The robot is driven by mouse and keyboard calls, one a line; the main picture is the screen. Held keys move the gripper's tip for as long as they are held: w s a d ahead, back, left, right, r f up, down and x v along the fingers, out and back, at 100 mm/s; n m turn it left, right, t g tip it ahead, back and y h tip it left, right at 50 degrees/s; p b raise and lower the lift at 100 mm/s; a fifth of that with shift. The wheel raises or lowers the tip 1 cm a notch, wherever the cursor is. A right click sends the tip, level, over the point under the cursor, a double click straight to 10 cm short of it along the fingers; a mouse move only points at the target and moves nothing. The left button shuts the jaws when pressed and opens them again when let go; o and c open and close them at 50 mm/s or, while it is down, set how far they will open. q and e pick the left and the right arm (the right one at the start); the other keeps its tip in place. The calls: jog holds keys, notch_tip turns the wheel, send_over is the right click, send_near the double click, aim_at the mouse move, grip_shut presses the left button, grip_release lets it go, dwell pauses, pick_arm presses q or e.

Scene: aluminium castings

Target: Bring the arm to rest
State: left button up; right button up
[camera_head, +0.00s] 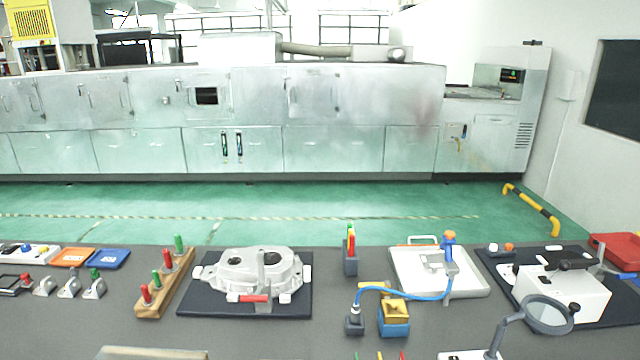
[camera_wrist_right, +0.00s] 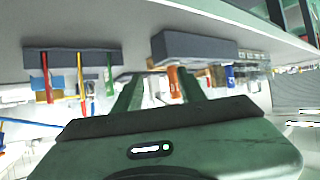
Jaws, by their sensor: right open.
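My right gripper (camera_wrist_right: 160,88) shows in the right wrist view, with its two green fingers apart. I see nothing held between them. Neither gripper shows in the head view. My left gripper is in no view. In the head view an aluminium casting (camera_head: 235,272) lies on a dark mat (camera_head: 200,301), with a red-handled clamp (camera_head: 262,290) at its front.
The grey bench (camera_head: 60,335) also carries a wooden rack (camera_head: 170,283) with red and green pegs, a white tray (camera_head: 465,285), a yellow-blue block (camera_head: 394,318), a magnifier (camera_head: 547,314) and a white device (camera_head: 565,291). The wrist view shows a dark block (camera_wrist_right: 195,47) and thin coloured sticks (camera_wrist_right: 80,75).

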jog(key=s+d+f+m+g+h, duration=0.3)
jog(key=s+d+f+h, duration=0.1)
jog(key=s+d, duration=0.35)
jog(key=s+d+f+m+g+h, duration=0.3)
jog(key=s+d+f+g, duration=0.15)
jog(key=s+d, duration=0.35)
notch_tip(320, 180, down, 26)
jog(key=s, duration=0.3)
jog(key=s+d+f+n+g, duration=0.1)
jog(key=s+d+f, duration=0.1)
jog(key=s+f, duration=1.4)
jog(key=shift+s+d+g, duration=0.1)
jog(key=shift+g, duration=0.15)
